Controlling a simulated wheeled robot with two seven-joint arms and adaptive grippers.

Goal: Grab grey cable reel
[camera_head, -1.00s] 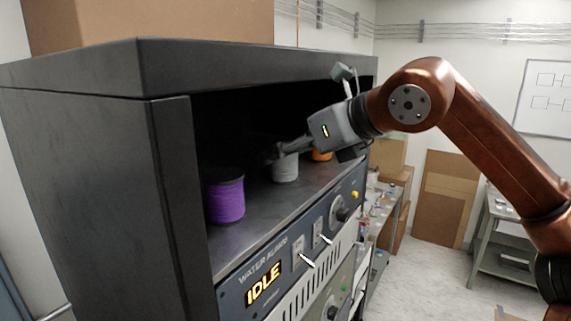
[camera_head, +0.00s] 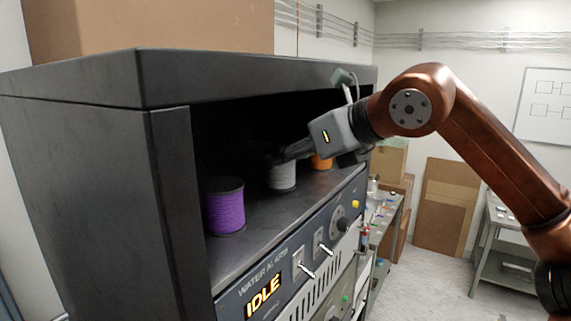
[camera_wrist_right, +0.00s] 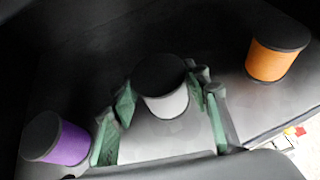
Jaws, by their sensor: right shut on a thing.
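The grey cable reel (camera_head: 283,175) stands upright on the dark shelf inside the cabinet, between the purple and orange reels. In the right wrist view the grey reel (camera_wrist_right: 168,103) shows its black top flange and sits between my fingers. My right gripper (camera_head: 279,157) reaches in from the right and is shut on the grey reel, with a green-padded finger on each side of it. I cannot tell whether the reel is clear of the shelf. My left gripper is not in view.
A purple reel (camera_head: 225,208) stands nearer on the shelf, and an orange reel (camera_head: 322,162) stands farther along. The cabinet top (camera_head: 250,66) hangs over the opening. A panel with switches (camera_head: 310,262) runs below the shelf's front edge (camera_head: 290,223).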

